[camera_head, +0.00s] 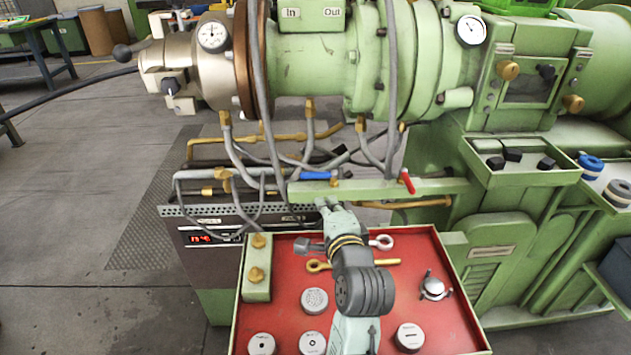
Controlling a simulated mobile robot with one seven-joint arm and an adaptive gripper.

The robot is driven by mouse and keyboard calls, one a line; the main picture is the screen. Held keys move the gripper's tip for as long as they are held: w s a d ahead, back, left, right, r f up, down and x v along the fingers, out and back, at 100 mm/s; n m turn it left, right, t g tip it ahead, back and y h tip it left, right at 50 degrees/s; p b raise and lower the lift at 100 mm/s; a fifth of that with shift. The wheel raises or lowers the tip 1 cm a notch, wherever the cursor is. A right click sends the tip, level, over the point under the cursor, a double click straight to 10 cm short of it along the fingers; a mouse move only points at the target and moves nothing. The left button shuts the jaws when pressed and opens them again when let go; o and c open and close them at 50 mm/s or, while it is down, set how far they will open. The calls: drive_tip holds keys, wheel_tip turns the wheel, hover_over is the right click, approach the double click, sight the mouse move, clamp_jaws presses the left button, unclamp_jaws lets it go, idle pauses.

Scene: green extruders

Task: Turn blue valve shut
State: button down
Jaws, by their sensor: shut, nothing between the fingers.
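The blue valve handle (318,175) lies nearly level in the picture, above the green bar (380,189) in front of the pipes. Its right end meets a brass fitting on the bar. My gripper (327,203) is shut and empty, its fingertips just below the blue handle at the bar's lower edge. Whether the fingertips touch the bar cannot be told. My arm reaches up from the bottom of the view over the red tray.
A red valve handle (408,181) stands tilted on the bar to the right. Grey hoses (391,90) hang close around the bar. Below, the red tray (450,325) holds loose metal parts. A dark control box (205,260) stands left; open floor (70,200) lies beyond it.

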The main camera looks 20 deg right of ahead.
drive_tip(key=p, duration=0.3)
approach(315, 176)
drive_tip(key=x, duration=0.4)
drive_tip(key=shift+w+a+r, duration=0.1)
drive_tip(key=shift+w+a, duration=0.05)
drive_tip(key=shift+w, duration=0.25)
drive_tip(key=shift+p+x, duration=0.3)
drive_tip(key=shift+x, duration=0.5)
drive_tip(key=shift+w, duration=0.15)
